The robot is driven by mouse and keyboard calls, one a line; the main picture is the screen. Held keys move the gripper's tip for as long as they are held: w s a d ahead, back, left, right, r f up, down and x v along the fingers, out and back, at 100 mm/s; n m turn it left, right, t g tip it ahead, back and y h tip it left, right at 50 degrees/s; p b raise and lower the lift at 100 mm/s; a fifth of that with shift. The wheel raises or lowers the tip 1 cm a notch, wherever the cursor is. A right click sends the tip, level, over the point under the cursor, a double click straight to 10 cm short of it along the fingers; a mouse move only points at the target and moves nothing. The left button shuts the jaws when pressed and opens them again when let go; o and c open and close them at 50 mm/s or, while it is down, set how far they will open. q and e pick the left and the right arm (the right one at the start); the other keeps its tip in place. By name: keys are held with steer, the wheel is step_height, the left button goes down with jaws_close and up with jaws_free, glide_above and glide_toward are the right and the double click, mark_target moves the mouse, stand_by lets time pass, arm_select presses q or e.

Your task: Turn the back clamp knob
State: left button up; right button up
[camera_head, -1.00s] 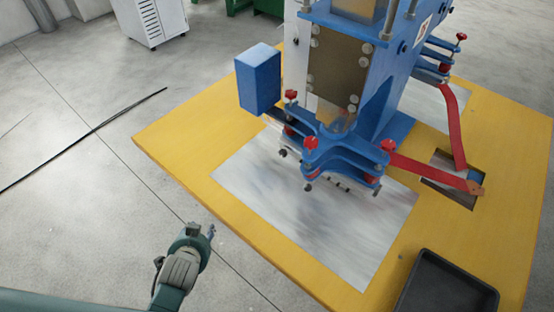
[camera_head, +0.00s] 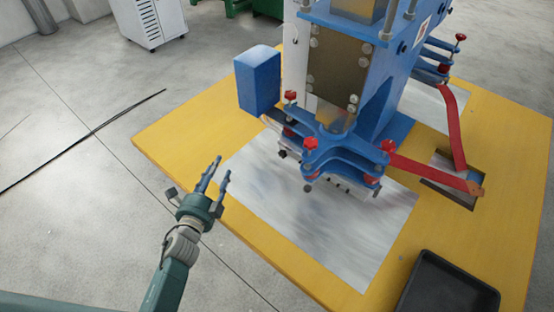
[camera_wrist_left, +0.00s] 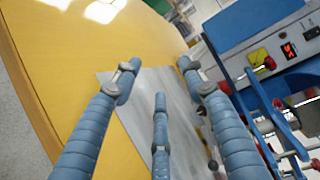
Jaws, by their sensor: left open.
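The blue welding machine (camera_head: 345,85) stands on a yellow table. Its blue front clamp (camera_head: 340,152) carries red knobs: one at the back left (camera_head: 290,97), one at the front (camera_head: 310,143) and one at the right (camera_head: 388,146). Another red knob (camera_head: 461,37) stands on a clamp at the machine's far right side. I cannot tell for sure which is the back clamp knob. My left gripper (camera_head: 221,168) is open and empty by the table's left edge, left of the clamp and apart from it. Its three spread blue fingers (camera_wrist_left: 159,80) show in the left wrist view. My right gripper is not in view.
A grey plate (camera_head: 260,185) lies under the clamp. A black tray (camera_head: 448,285) sits front right. A red strap (camera_head: 435,172) runs right.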

mark_target(281, 156)
arm_select(q)
steer(key=d+m+h, duration=0.1)
steer(key=d+m, duration=0.1)
steer(key=d+m+h, duration=0.2)
steer(key=d+f+m+h, duration=0.1)
steer(key=d+m+h, duration=0.1)
steer(key=shift+w+d+m, duration=0.2)
steer(key=shift+d+m, duration=0.05)
steer(key=shift+m, duration=0.05)
steer(key=d+m+h, duration=0.1)
steer(key=s+d+m+g+h, duration=0.1)
steer(key=d+m, duration=0.1)
steer(key=d+m+h, duration=0.1)
steer(key=shift+s+d+f+g, duration=0.25)
steer(key=shift+s+f+g, duration=0.05)
steer(key=shift+s+f, duration=0.1)
steer(key=shift+w+d+m+h, duration=0.2)
steer(key=shift+d+m+h, duration=0.1)
steer(key=shift+d, duration=0.05)
steer(key=x, duration=1)
steer(key=shift+f, duration=0.1)
steer(key=shift+c, duration=0.3)
jaws_close()
